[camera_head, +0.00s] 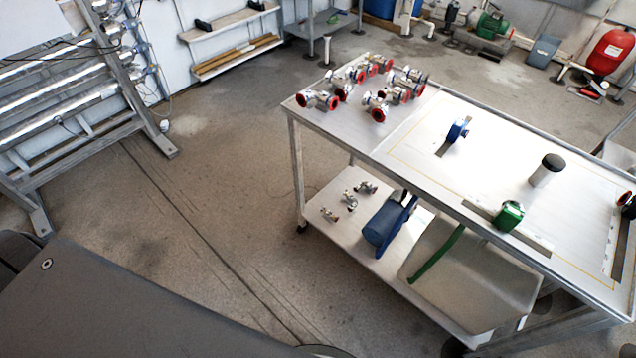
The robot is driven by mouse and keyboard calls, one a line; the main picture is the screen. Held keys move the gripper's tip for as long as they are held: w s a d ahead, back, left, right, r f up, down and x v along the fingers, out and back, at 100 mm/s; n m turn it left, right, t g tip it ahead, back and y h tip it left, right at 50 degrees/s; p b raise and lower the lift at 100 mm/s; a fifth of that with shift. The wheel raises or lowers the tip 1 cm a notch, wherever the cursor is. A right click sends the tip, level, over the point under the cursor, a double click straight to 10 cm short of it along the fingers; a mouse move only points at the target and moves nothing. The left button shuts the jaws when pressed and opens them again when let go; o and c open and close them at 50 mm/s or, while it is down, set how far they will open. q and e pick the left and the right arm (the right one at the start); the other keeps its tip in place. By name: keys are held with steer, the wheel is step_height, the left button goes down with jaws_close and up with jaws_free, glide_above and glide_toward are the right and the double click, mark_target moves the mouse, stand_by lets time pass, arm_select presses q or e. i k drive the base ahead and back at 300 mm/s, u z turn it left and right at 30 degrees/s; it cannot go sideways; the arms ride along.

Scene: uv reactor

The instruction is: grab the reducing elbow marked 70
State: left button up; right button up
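A group of metal pipe fittings with red and blue ends (368,83) lies on the far left part of the steel table top. The fittings include several tees or elbows, such as one at the group's left edge (319,99) and one at its front (377,106). No marking 70 can be read at this size, so I cannot tell which one is the reducing elbow. Neither of my grippers is in view.
The table (400,160) also bears a blue fitting (457,130), a black-capped cylinder (546,170) and a green block (509,215). Its lower shelf holds small fittings (350,199), a blue object (388,222) and a pale bin (480,285). Floor (220,170) left of it is clear.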

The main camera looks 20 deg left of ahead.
mark_target(370, 188)
steer(key=u, duration=1.95)
steer(key=i, duration=3.75)
steer(key=z, duration=2.75)
steer(key=i, duration=4.2)
